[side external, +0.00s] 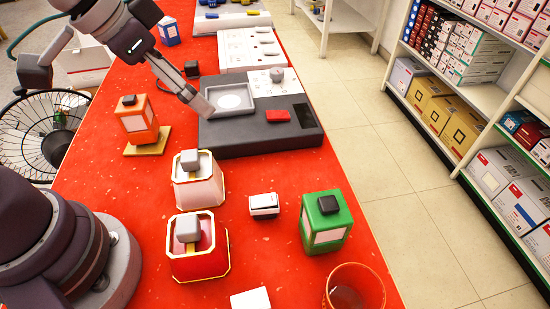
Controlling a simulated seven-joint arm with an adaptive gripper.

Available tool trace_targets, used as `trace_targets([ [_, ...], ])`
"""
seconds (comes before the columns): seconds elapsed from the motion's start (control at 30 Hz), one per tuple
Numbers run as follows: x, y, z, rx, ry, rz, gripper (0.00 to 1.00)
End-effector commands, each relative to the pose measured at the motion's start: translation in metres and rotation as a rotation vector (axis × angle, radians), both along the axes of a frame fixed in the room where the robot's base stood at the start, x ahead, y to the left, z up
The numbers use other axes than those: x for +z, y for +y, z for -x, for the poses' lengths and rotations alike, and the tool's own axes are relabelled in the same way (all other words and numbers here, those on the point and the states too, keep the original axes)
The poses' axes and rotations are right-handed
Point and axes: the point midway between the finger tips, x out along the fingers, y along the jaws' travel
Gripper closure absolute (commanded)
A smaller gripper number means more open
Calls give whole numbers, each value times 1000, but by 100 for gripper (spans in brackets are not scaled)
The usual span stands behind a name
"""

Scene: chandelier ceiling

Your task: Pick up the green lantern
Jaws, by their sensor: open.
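The green lantern (325,222) is a boxy green block with pale side panels and a black knob on top. It stands upright on the red table (255,262), right of centre and toward the near edge. My gripper (207,108) is open, in the upper middle of the side external view, over or beside the left end of a dark grey device. It is well apart from the green lantern, which lies lower and to the right. I see nothing held in it.
A white lantern (198,182), a red lantern (198,247) and an orange lantern (136,122) stand to the left. A small white box (264,206) lies left of the green lantern. An orange cup (355,290) is close in front. The grey device (262,130) lies behind.

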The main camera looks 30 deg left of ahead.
Motion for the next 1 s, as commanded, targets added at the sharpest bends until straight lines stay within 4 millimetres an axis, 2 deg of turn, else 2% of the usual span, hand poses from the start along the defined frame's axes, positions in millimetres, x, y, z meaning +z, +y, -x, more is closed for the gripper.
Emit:
trace_targets([
  [0.03, -11, -30, -9, -107, 11, -4, 15],
  [0.1, -25, -69, -16, -234, 5, 1, 15],
  [0.2, -45, -115, -16, -373, -2, 10, 15],
  [0.3, -58, -141, -11, -448, -5, 18, 15],
  [1.0, -147, -188, -39, -464, -5, 19, 15],
])
